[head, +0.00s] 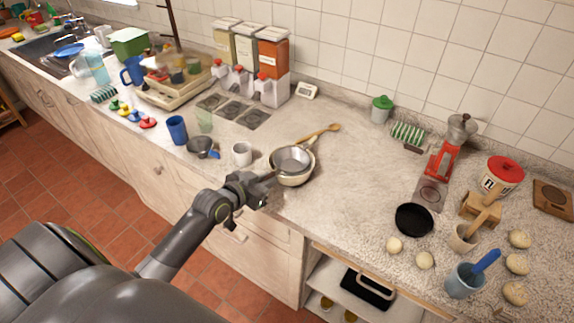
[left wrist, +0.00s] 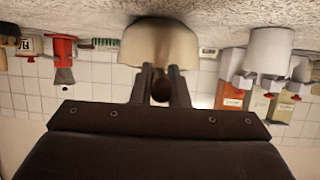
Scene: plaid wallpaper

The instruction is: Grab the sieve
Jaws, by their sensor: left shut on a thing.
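The sieve (head: 291,157), a round grey mesh bowl, sits in or over a cream bowl (head: 293,180) near the counter's front edge. My left gripper (head: 268,179) is at the bowl's front left side, shut on the sieve's handle. In the upside-down left wrist view, a dark round handle end (left wrist: 160,90) shows between the fingers, with the cream bowl (left wrist: 160,42) just beyond them. The sieve's mesh is hidden there. I cannot tell whether the sieve touches the bowl. My right gripper is not in view.
A black dish (head: 413,219) is to the right. The counter (head: 350,180) between bowl and dish is clear.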

